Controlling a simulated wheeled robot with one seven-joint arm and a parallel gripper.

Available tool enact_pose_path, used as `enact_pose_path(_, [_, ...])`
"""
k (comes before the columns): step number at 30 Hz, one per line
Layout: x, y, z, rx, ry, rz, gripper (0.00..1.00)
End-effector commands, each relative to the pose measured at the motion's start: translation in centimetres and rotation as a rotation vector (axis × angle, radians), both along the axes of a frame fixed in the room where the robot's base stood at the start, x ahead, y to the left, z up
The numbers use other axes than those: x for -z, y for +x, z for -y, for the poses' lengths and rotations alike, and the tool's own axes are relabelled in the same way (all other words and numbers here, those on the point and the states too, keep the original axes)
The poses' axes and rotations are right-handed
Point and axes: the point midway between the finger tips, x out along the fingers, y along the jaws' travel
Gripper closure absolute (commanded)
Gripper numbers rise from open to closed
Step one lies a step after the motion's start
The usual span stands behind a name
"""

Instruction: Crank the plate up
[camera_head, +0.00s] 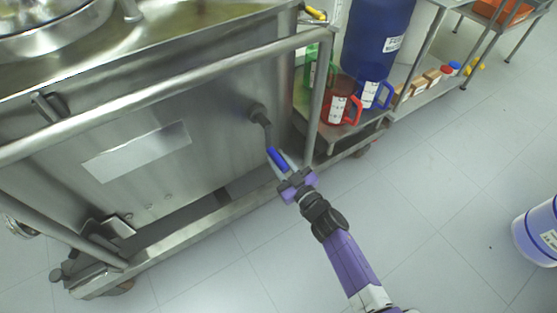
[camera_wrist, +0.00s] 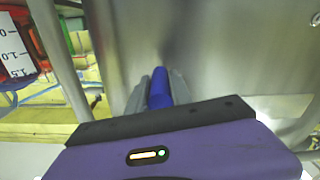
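A crank (camera_head: 259,116) sticks out of the steel cabinet's front panel. Its dark arm hangs down to a blue handle (camera_head: 277,158). My gripper (camera_head: 282,163) is at this handle, with one finger on each side of it. In the wrist view the blue handle (camera_wrist: 160,88) lies between the grey fingers, which appear closed against it. The crank's arm and pivot are not clear in the wrist view. The steel top (camera_head: 190,40) of the cabinet may be the plate; I cannot tell for sure.
A steel rail (camera_head: 160,93) runs across the cabinet front, and its post (camera_head: 319,95) stands just right of the crank. A shelf at the right holds red (camera_head: 340,103) and blue (camera_head: 374,94) jugs and a blue drum (camera_head: 376,40). Floor at right is mostly clear.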

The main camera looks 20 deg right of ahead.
Motion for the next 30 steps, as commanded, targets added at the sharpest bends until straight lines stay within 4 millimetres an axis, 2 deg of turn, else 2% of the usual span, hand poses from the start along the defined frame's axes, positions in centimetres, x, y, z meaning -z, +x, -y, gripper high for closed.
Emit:
enact_pose_path(1, [0.00, -0.01, 0.00, 0.000, 0.000, 0.000, 0.86])
enact_pose_path(3, [0.00, -0.01, 0.01, 0.000, 0.000, 0.000, 0.99])
enact_pose_path(4, [0.00, -0.02, 0.01, 0.000, 0.000, 0.000, 1.00])
enact_pose_path(30, [-0.01, -0.04, 0.07, 0.001, 0.000, 0.000, 1.00])
